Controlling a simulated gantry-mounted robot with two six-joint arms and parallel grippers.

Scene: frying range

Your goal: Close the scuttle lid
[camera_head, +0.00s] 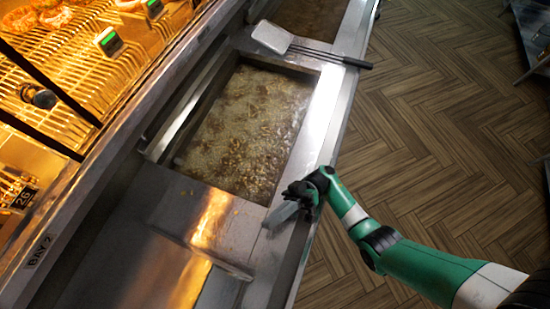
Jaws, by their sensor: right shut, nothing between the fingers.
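A flat steel panel (190,205), which looks like the scuttle lid, lies just below the frying pan in the picture, with a bright warm reflection on it. It appears to lie flat; I cannot tell whether it is fully closed. My right gripper (286,214) is shut and empty at the right side of this panel, over the steel edge of the range. Its fingers point down and left, close to the metal; I cannot tell whether they touch it. My left gripper is not in view.
The frying pan (250,125) holds bubbling oil with brown bits. A flat scoop with a dark handle (318,53) lies across the range beyond it. A lit food cabinet (60,75) stands along the left.

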